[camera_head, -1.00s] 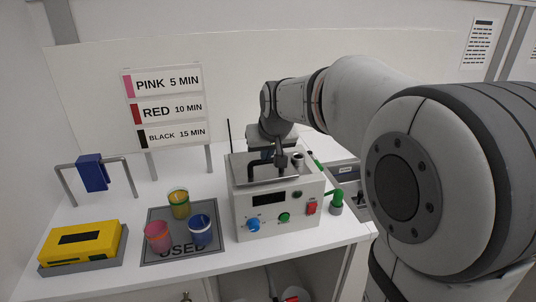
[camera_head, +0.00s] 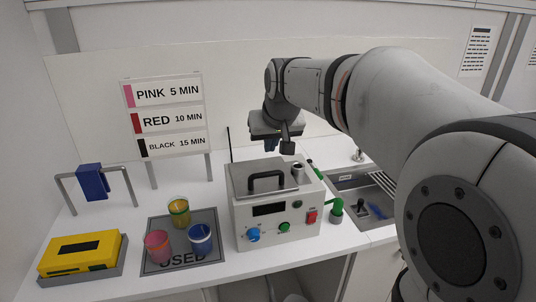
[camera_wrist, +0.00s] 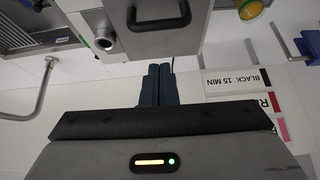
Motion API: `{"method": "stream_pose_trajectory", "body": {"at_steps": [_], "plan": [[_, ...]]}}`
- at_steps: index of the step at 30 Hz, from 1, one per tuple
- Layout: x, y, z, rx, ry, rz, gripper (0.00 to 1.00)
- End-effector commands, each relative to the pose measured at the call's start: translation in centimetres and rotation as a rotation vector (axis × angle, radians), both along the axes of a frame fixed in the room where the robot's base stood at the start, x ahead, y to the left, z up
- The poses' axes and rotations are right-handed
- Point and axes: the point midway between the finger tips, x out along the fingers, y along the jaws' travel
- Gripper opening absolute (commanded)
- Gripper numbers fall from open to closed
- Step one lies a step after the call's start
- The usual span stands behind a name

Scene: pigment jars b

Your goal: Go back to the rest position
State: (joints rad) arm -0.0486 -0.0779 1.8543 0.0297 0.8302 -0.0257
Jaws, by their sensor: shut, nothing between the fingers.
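My gripper (camera_head: 271,145) is raised above and behind the white machine (camera_head: 278,224), apart from it. In the wrist view its two dark blue fingers (camera_wrist: 158,84) are pressed together with nothing between them. The machine has a metal lid with a black handle (camera_head: 267,180), a dark display, a blue knob, a green button and a red switch. The lid lies flat on top. The handle also shows at the top of the wrist view (camera_wrist: 158,14), clear of the fingertips.
A sink (camera_head: 374,203) is at right.

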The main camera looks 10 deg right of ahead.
Motion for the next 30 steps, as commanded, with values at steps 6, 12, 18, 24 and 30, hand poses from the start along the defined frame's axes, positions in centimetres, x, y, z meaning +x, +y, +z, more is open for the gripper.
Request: {"method": "stream_pose_trajectory", "body": {"at_steps": [6, 12, 18, 24, 30], "plan": [[-2.3, -0.2, 3.3, 0.000, -0.003, 0.000, 0.00], [-3.5, -0.4, 4.3, 0.000, 0.004, -0.002, 0.00], [-8.7, -1.3, 0.0, -0.007, 0.073, -0.020, 0.00], [-17.2, -2.3, -7.5, -0.018, 0.180, -0.045, 0.00], [-22.8, -2.9, -12.6, -0.024, 0.249, -0.062, 0.00]]}}
